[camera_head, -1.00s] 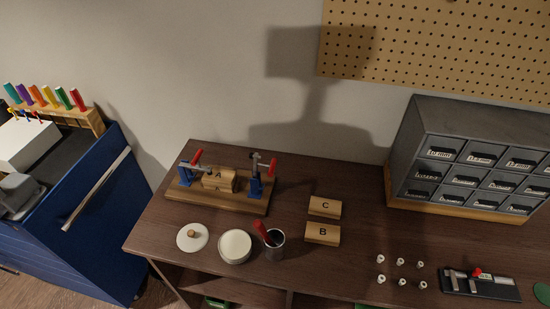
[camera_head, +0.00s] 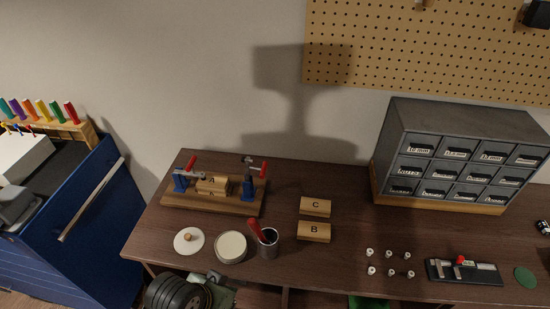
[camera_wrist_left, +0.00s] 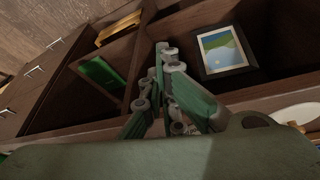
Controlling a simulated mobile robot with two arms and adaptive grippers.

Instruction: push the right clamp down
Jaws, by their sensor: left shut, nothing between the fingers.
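The right clamp (camera_head: 247,189) has a blue base and a red handle, standing at the right end of a wooden board (camera_head: 205,206) on the workbench. Its red handle sticks up at the top. The left clamp (camera_head: 181,184) has a blue base and a tilted red handle. A wooden block marked A (camera_head: 213,187) sits between the clamps. My left gripper (camera_wrist_left: 163,52) is shut and empty in the left wrist view, near the bench's front and open shelves, away from the clamps. Its fingers cannot be made out in the head view. My right gripper is not in view.
A lid (camera_head: 189,241), a round tub (camera_head: 231,247) and a metal cup (camera_head: 268,247) holding a red-handled tool stand before the board. Wooden blocks C (camera_head: 316,207) and B (camera_head: 314,232) lie right of it. A grey drawer cabinet (camera_head: 410,116) stands farther right. A framed picture (camera_wrist_left: 223,52) is on a shelf.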

